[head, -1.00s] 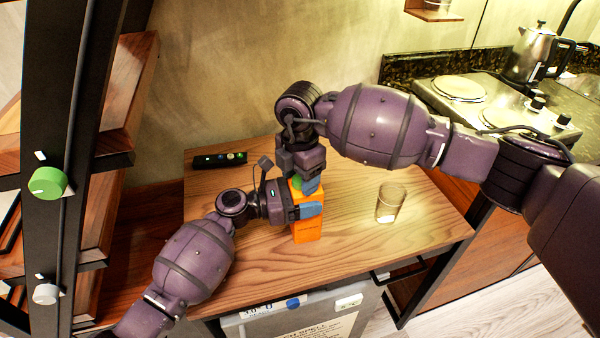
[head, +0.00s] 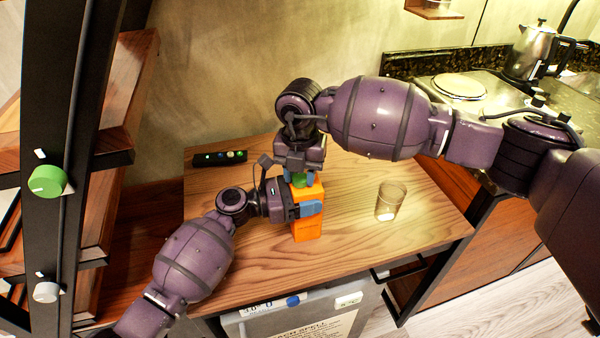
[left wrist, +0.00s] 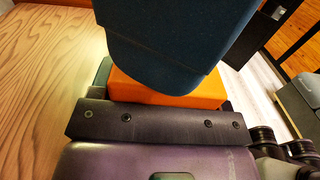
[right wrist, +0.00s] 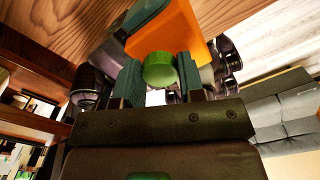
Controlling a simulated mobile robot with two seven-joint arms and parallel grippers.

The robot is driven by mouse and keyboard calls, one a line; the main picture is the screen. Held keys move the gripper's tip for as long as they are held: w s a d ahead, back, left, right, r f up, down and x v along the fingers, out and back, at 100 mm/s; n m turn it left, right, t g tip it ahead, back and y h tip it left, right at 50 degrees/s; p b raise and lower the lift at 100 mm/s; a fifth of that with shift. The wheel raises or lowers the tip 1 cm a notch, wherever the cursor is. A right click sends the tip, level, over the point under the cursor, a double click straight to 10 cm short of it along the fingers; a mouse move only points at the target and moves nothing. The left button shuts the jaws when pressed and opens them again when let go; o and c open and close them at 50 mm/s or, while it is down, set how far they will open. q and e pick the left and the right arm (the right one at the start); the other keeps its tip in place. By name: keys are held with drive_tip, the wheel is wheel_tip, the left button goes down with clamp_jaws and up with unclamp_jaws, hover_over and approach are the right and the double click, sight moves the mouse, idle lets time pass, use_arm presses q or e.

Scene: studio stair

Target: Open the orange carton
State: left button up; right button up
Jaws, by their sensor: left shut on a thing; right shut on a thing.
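The orange carton (head: 307,228) stands upright on the wooden table. My left gripper (head: 307,209) is shut on the carton's body from the left. The carton also shows in the left wrist view (left wrist: 170,92), partly hidden by a finger. The green cap (head: 299,180) is at the carton's top. My right gripper (head: 300,176) comes from above and is shut on the cap. In the right wrist view the green cap (right wrist: 160,69) sits between the two fingers, in front of the orange carton (right wrist: 175,38). I cannot tell whether the cap is still seated on the carton.
A clear glass (head: 390,202) stands on the table to the right of the carton. A dark remote-like object with coloured buttons (head: 219,158) lies at the table's back left. The table front (head: 255,260) is bare. A stove with a kettle (head: 528,52) is at the back right.

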drive_tip(key=n, duration=0.6)
drive_tip(key=shift+s+a, duration=0.1)
drive_tip(key=shift+s, duration=0.1)
drive_tip(key=shift+f, duration=0.1)
drive_tip(key=o, duration=1)
drive_tip(key=shift+w, duration=0.1)
drive_tip(key=shift+r, duration=2.35)
drive_tip(key=shift+c, duration=0.4)
wheel_tip(320, 180, up, 3)
drive_tip(key=m, duration=0.4)
drive_tip(key=shift+r, duration=0.15)
drive_tip(key=shift+m, duration=0.3)
drive_tip(key=shift+f, duration=3.95)
